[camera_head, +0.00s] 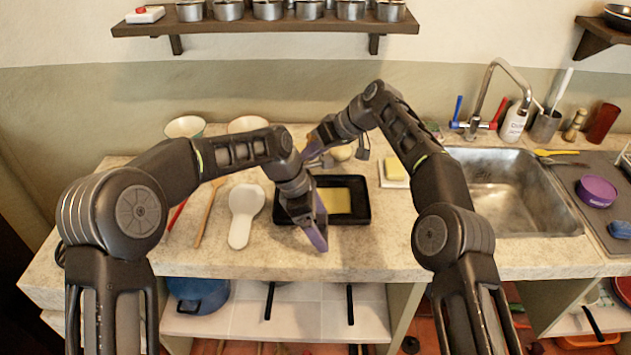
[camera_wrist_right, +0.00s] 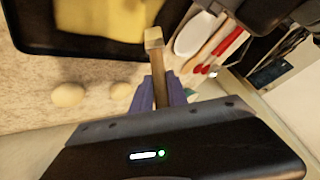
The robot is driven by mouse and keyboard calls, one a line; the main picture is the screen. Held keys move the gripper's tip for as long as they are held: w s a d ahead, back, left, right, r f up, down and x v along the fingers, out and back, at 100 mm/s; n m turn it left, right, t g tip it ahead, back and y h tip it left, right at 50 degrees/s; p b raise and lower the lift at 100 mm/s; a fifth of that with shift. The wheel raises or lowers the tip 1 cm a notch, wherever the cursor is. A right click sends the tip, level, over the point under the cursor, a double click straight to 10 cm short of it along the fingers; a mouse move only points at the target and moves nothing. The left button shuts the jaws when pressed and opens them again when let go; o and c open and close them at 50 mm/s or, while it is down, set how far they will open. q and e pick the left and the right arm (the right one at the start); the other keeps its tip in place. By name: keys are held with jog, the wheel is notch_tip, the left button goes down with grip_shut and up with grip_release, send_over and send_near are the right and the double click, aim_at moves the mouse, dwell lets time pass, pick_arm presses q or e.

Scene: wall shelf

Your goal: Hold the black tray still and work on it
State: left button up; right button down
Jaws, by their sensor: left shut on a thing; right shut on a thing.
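The black tray (camera_head: 361,200) lies on the counter with a flat yellow piece (camera_head: 336,201) in it. My left gripper (camera_head: 317,238) is at the tray's front edge, shut, apparently on its rim; the arm hides the contact. My right gripper (camera_head: 312,155) is at the tray's back left. In the right wrist view it (camera_wrist_right: 163,95) is shut on a small wooden stick-like tool (camera_wrist_right: 155,55) with a squarer end. That end points toward the tray (camera_wrist_right: 28,38) and the yellow piece (camera_wrist_right: 90,20), apparently apart from them.
A white spoon rest (camera_head: 243,210), a wooden utensil (camera_head: 208,215) and a red-handled one lie left of the tray. Two egg-like things (camera_wrist_right: 68,95) lie behind it. A small white dish with a yellow block (camera_head: 396,170) and the sink (camera_head: 510,195) are right. A pot shelf (camera_head: 265,27) hangs above.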

jog(key=d+r, duration=0.1)
jog(key=r, duration=0.1)
jog(key=d+r, duration=0.1)
jog(key=r, duration=0.2)
jog(key=s+d+r, duration=0.1)
jog(key=r, duration=0.1)
jog(key=shift+s+d+r, duration=0.1)
jog(key=shift+d+r, duration=0.1)
jog(key=shift+r, duration=0.15)
jog(key=shift+s+r, duration=0.2)
jog(key=shift+s, duration=0.85)
jog(key=shift+f, duration=0.15)
